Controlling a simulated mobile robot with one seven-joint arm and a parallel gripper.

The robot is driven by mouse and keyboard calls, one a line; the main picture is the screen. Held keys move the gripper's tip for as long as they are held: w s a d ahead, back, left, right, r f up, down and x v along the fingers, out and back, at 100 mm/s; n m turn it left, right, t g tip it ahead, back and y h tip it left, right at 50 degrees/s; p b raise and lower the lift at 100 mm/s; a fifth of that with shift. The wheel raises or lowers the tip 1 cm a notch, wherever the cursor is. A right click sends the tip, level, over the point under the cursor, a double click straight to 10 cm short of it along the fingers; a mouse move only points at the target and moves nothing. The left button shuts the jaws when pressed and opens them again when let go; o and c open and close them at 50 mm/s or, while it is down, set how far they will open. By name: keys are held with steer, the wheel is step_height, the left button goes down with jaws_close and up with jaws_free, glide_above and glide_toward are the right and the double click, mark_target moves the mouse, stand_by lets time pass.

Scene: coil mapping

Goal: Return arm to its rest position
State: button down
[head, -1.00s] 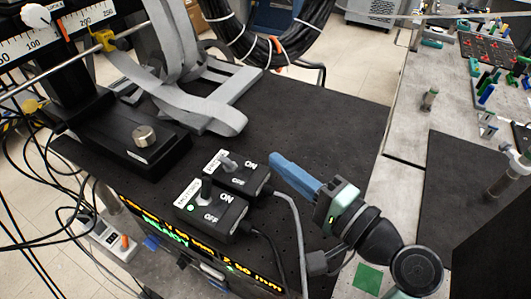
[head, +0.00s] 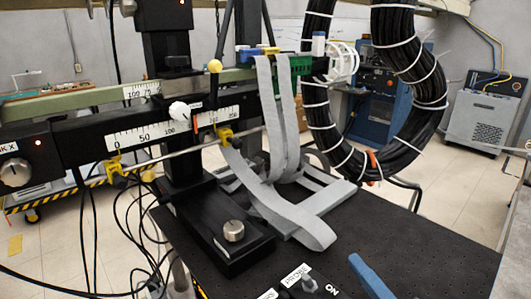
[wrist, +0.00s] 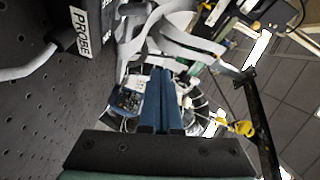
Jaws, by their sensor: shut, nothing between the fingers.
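My gripper (head: 369,274) shows at the bottom edge of the head view, where only its blue fingers are visible. In the wrist view the two blue fingers (wrist: 159,100) lie together with nothing between them. They are beside the black PROBE switch box (head: 309,287), whose label also shows at the upper left of the wrist view (wrist: 82,28). The rest of my arm is outside the head view.
A black perforated table (head: 425,255) carries a black stand base (head: 215,225) with a silver knob. A grey ribbon cable (head: 275,205), scaled rails (head: 140,135) and a thick black cable coil (head: 415,95) stand behind. Table space right of the ribbon is clear.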

steer(key=w+a+r+n+t+h, duration=0.1)
steer(key=w+a+r+n, duration=0.1)
steer(key=r, duration=0.3)
steer(key=w+a+r+n+t+h, duration=0.1)
steer(key=w+a+r+n, duration=0.15)
steer(key=r, duration=0.35)
steer(key=s+a+r+n+t+h, duration=0.1)
steer(key=s+a+r+n+t, duration=0.1)
steer(key=r, duration=0.6)
steer(key=s+a+r+n+t, duration=0.3)
steer(key=s+a+r, duration=0.2)
steer(key=r, duration=0.3)
steer(key=s+a+r+n+t+h, duration=0.1)
steer(key=s+a+r+n+t, duration=0.1)
steer(key=r, duration=0.6)
steer(key=shift+s+a+t+h, duration=0.3)
steer(key=shift+s+a+t, duration=0.5)
steer(key=shift+a, duration=0.3)
steer(key=shift+f, duration=0.1)
